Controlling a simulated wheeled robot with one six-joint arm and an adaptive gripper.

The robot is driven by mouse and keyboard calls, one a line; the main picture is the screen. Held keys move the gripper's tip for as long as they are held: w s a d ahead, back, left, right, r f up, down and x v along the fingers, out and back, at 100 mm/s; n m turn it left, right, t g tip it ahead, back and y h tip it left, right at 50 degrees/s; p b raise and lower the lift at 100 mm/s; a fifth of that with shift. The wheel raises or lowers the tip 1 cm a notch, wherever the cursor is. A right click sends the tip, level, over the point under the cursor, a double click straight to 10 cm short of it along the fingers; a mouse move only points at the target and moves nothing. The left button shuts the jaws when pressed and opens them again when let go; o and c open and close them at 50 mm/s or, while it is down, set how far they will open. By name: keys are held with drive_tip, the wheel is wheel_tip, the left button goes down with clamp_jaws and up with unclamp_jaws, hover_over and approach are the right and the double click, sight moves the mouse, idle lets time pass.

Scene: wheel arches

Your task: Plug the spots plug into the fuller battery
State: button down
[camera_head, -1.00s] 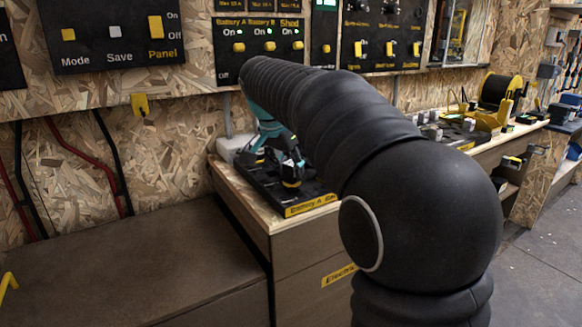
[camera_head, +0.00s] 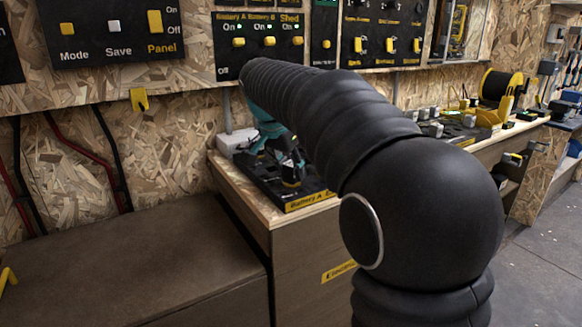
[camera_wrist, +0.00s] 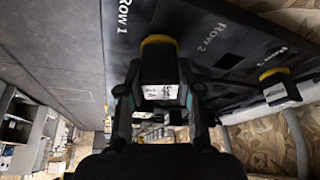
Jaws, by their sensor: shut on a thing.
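My gripper (camera_wrist: 163,90) is shut on a black plug (camera_wrist: 160,68) with a yellow band and a white label; the label is too blurred to read. The plug is at the dark board (camera_wrist: 225,35) marked Row 1, Row 2 and Row 3; I cannot tell whether it is seated in it. A second yellow-banded plug (camera_wrist: 274,80) with a white label is by Row 3. In the head view my gripper (camera_head: 286,165) is low over the dark board (camera_head: 300,202), whose front label begins "Battery A". The arm hides the right part of that board.
A wall panel (camera_head: 258,45) has switches for Battery A, Battery B and Shed. A white block (camera_head: 232,142) sits behind the board. A yellow reel (camera_head: 500,90) and small parts lie on the bench at right. The brown surface (camera_head: 130,275) at left is mostly clear.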

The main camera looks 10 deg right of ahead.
drive_tip(key=shift+c, duration=1.1)
unclamp_jaws()
drive_tip(key=shift+r, duration=0.1)
wheel_tip(320, 180, up, 6)
drive_tip(key=p, duration=0.5)
drive_tip(key=shift+r, duration=1.4)
